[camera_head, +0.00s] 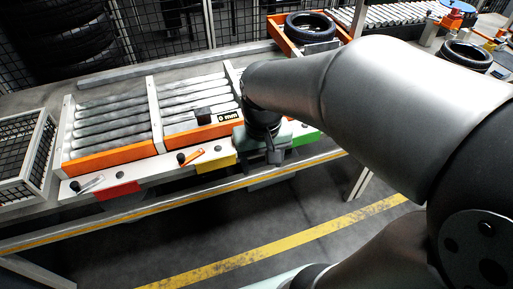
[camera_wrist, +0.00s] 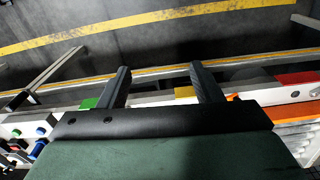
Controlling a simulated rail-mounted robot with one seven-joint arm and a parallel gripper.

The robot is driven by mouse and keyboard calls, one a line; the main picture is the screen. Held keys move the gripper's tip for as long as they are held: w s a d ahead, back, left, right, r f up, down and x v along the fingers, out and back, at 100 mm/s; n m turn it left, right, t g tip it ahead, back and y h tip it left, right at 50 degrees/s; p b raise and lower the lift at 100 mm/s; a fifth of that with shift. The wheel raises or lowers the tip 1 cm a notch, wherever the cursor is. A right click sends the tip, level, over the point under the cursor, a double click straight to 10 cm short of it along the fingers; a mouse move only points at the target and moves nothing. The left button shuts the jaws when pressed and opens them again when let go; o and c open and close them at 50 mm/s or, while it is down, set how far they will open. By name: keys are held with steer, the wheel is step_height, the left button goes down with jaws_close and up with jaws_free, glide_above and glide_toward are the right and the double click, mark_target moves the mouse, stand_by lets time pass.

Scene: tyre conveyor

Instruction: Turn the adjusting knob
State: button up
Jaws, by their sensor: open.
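My gripper (camera_head: 272,152) hangs over the front rail of the roller conveyor, in front of the "0 mm" display (camera_head: 228,116). In the wrist view its two fingers (camera_wrist: 163,84) are apart, with nothing between them. A black block (camera_head: 203,115) sits left of the display. A black hub with an orange lever (camera_head: 200,154) is on the front rail, left of my gripper. A second black hub with a pale lever (camera_head: 93,183) is farther left. I cannot tell which part is the adjusting knob; my gripper and arm hide part of the rail.
Rollers (camera_head: 105,115) fill the conveyor behind the rail. Red (camera_head: 118,191), yellow (camera_head: 216,163) and green (camera_head: 307,136) panels line its front. A tyre (camera_head: 310,25) lies in an orange frame behind. A wire basket (camera_head: 25,155) stands left. Open floor lies in front.

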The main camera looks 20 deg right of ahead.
steer(key=shift+s+f, duration=0.25)
steer(key=shift+s, duration=0.5)
steer(key=shift+s+f, duration=0.25)
steer(key=shift+s, duration=0.45)
steer(key=shift+n, duration=0.4)
steer(key=s, duration=0.1)
steer(key=s+f, duration=0.1)
steer(key=s, duration=0.2)
steer(key=shift+s+f, duration=0.3)
steer(key=shift+f, duration=0.1)
stand_by(0.3)
